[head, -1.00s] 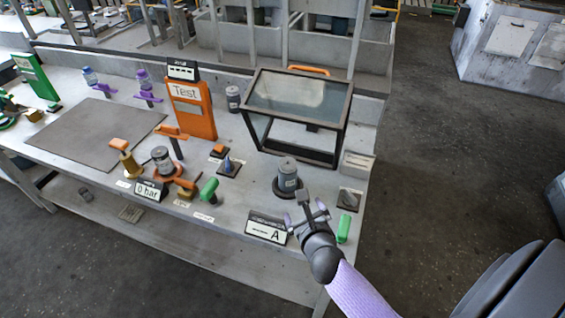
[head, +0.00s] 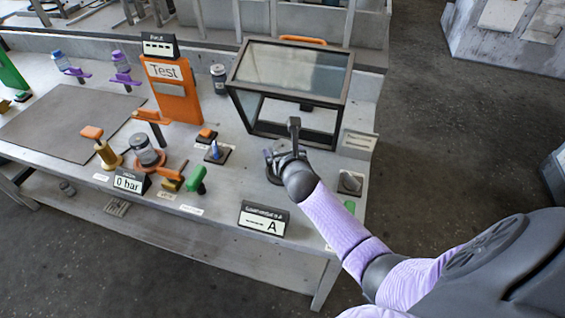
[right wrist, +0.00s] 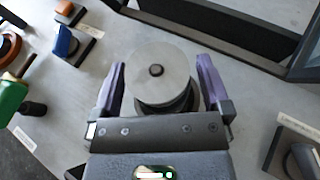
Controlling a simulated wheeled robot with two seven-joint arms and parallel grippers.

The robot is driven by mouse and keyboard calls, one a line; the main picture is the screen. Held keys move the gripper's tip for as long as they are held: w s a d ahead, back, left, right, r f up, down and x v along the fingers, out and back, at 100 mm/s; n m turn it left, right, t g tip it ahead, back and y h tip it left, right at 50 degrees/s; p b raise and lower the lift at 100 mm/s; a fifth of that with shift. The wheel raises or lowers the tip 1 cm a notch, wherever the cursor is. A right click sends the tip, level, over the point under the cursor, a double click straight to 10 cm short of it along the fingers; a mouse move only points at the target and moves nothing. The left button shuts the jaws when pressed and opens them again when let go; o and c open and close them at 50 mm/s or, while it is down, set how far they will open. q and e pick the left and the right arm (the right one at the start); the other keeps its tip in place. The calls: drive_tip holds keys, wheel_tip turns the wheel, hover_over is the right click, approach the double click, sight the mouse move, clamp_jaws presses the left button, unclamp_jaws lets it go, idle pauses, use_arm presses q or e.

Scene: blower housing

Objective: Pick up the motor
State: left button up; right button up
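A grey cylindrical motor (right wrist: 162,72) with a dark shaft hub on its round top stands upright on a dark round base. In the right wrist view it is between the two purple fingers of my right gripper (right wrist: 160,88). The fingers are open, with a small gap showing on each side of the motor. In the head view my right gripper (head: 284,150) is over the motor's place in front of the glass-walled box, and hand and arm hide most of the motor. My left gripper is not in view.
The dark-framed glass box (head: 290,75) stands just behind the right gripper. Label stand A (head: 264,220) is in front. To the left are a green-handled tool (head: 197,180), a grey cylinder in an orange holder (head: 147,150) and an orange Test panel (head: 172,90). A grey mat (head: 70,125) lies bare.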

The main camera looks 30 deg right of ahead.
clamp_jaws()
idle(0.4)
